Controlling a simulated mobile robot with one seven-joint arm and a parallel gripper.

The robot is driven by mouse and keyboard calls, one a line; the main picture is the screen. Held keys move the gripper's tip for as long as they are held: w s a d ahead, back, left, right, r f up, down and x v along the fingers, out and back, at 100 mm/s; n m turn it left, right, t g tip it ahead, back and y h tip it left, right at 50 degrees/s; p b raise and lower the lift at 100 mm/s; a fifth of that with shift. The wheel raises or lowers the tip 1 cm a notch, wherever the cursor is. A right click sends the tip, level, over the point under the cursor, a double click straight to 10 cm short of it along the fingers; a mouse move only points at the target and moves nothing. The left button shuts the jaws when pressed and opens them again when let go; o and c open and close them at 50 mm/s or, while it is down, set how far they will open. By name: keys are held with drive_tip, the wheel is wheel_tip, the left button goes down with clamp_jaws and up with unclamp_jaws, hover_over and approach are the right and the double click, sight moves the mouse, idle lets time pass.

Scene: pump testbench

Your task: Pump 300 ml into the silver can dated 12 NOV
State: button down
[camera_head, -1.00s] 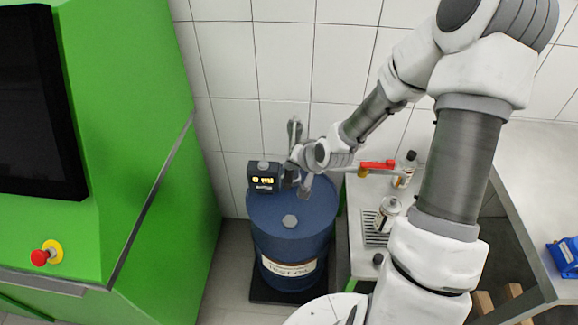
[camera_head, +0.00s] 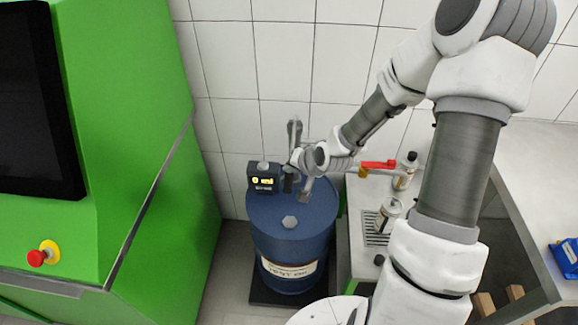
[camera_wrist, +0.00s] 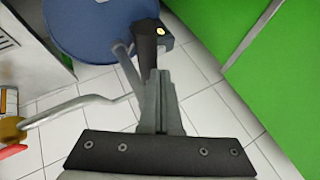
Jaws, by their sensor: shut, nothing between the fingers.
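The blue drum (camera_head: 312,225) carries the pump with a small black meter (camera_head: 264,178), whose lit display appears to read 0 ml. A grey upright lever (camera_head: 294,132) stands behind my gripper. My gripper (camera_head: 305,193) is shut and empty, over the drum top beside the pump. In the wrist view the closed fingers (camera_wrist: 160,75) point towards the dark pump head (camera_wrist: 147,42); contact cannot be told. The outlet's red valve handle (camera_head: 378,164) sits to the right. A silver can (camera_head: 388,212) stands on the grate, another container (camera_head: 405,170) behind. Their dates are unreadable.
A green machine (camera_head: 130,150) with a red emergency button (camera_head: 38,257) stands on the left. The tiled wall is close behind the drum. A bench (camera_head: 540,190) with a blue object (camera_head: 566,256) is on the right. The pipe (camera_wrist: 80,105) crosses left in the wrist view.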

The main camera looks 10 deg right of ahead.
sight(290, 185)
drive_tip(key=shift+s+a+f+b, duration=0.1)
drive_tip(key=shift+s+f+b, duration=0.1)
drive_tip(key=shift+f+b, duration=1.25)
drive_tip(key=shift+s+f+b, duration=0.15)
drive_tip(key=shift+f+b, duration=0.95)
drive_tip(key=shift+f, duration=0.6)
idle(2.0)
drive_tip(key=shift+r, duration=0.15)
idle(0.4)
drive_tip(key=shift+w+r+p, duration=0.2)
drive_tip(key=shift+r+p, duration=1.3)
drive_tip(key=shift+r, duration=0.15)
drive_tip(key=shift+w+r+p, duration=0.15)
drive_tip(key=shift+r+p, duration=1.35)
drive_tip(key=shift+r, duration=0.2)
drive_tip(key=shift+w+r+p, duration=0.2)
drive_tip(key=shift+r+p, duration=1.3)
drive_tip(key=shift+r, duration=0.15)
